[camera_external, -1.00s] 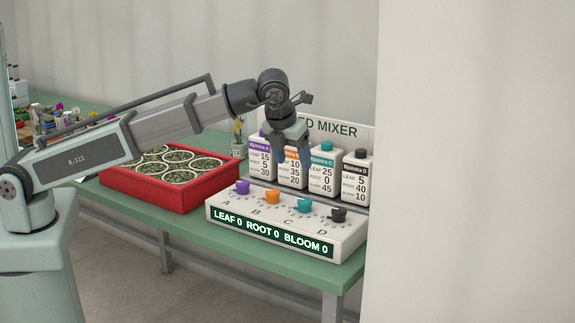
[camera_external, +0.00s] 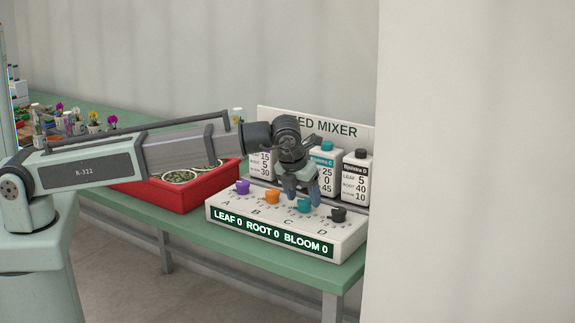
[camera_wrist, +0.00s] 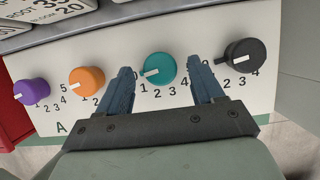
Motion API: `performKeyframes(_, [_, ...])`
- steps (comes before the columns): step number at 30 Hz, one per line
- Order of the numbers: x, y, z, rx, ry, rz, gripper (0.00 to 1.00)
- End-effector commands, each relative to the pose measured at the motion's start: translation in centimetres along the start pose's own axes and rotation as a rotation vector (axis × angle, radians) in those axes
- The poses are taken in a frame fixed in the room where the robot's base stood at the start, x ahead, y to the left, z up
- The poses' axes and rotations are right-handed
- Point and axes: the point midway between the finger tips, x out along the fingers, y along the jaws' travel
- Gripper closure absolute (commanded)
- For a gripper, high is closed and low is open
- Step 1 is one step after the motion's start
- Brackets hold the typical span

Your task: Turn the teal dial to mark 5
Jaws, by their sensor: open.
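The teal dial (camera_external: 303,205) sits on the white mixer panel between the orange and black dials. In the wrist view the teal dial (camera_wrist: 159,68) shows a white pointer mark on its lower left side, near the low end of its scale. In the wrist view my gripper (camera_wrist: 162,78) is open, with one finger on each side of the teal dial and no clear contact. The display (camera_external: 270,233) reads LEAF 0, ROOT 0, BLOOM 0.
The purple dial (camera_external: 242,187), orange dial (camera_external: 272,196) and black dial (camera_external: 338,214) share the panel. Bottles (camera_external: 356,178) stand behind it. A red tray (camera_external: 196,195) of pots is to the left. The right finger is close to the black dial.

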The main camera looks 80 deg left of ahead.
Motion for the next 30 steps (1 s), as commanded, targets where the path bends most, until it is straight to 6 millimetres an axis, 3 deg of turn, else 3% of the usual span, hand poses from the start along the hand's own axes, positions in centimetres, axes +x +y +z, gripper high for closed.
performKeyframes(12, [0.47,0.0,-0.01,0.0,0.0,0.0,0.34])
performKeyframes(30, [0.45,0.01,-0.01,0.0,0.0,0.0,0.89])
